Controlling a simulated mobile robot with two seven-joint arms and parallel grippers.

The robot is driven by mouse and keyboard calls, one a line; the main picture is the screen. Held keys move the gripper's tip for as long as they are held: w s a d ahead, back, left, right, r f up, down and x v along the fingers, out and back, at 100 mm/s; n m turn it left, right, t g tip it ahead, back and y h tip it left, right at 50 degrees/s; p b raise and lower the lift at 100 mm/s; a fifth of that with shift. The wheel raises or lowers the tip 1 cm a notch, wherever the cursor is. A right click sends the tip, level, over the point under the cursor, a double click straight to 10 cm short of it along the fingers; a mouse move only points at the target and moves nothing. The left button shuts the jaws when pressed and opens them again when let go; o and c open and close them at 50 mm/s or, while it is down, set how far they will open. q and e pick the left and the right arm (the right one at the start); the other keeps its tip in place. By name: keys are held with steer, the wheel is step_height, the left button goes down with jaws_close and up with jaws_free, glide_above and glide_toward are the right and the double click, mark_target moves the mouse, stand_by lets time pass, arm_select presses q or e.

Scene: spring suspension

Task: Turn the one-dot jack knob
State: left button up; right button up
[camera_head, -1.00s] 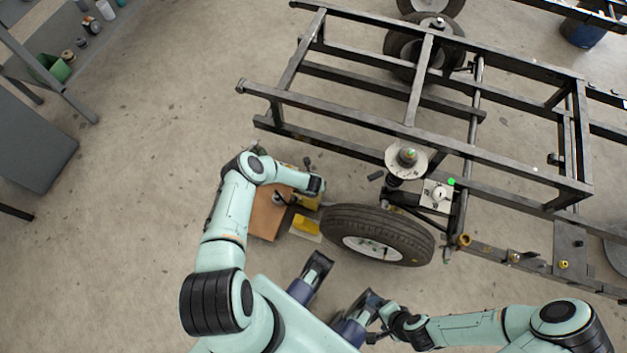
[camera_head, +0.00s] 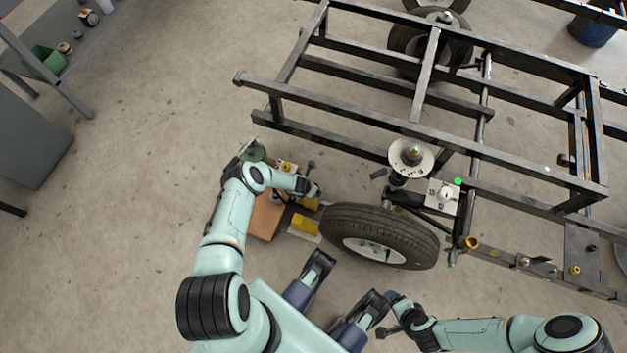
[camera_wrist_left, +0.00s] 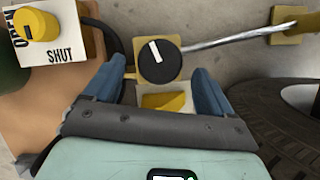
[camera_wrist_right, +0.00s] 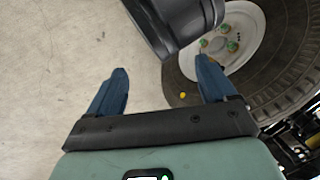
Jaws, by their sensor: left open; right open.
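A round black knob (camera_wrist_left: 160,62) with a white pointer line shows in the left wrist view, just beyond and between the fingertips of my left gripper (camera_wrist_left: 158,72). My left gripper is open, and I cannot tell whether it touches the knob. A yellow knob (camera_wrist_left: 36,25) sits on a white plate marked OPEN and SHUT at the upper left. I cannot make out a dot marking on either knob. In the head view my left gripper (camera_head: 317,192) is left of the tyre. My right gripper (camera_wrist_right: 162,88) is open and empty, away from the knobs.
The tyre (camera_head: 345,216) lies just right of my left gripper, below the black frame (camera_head: 400,130). A metal rod (camera_wrist_left: 225,40) runs right from the black knob. A yellow block (camera_head: 305,224) is on the floor nearby. Open floor (camera_head: 130,190) lies to the left.

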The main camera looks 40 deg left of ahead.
arm_select(q)
steer(key=b+x, duration=0.2)
steer(key=x, duration=0.1)
steer(key=shift+f, duration=0.15)
steer(key=shift+w+f+b, duration=0.25)
steer(key=shift+b, duration=0.15)
arm_select(e)
steer(key=shift+t, duration=0.3)
steer(key=f, duration=0.1)
steer(key=w+d+f, duration=0.1)
steer(key=f, duration=0.1)
steer(key=w+d+f, duration=0.1)
steer(key=shift+d+f, duration=0.15)
steer(key=shift+f, duration=0.05)
arm_select(q)
steer(key=c, duration=1)
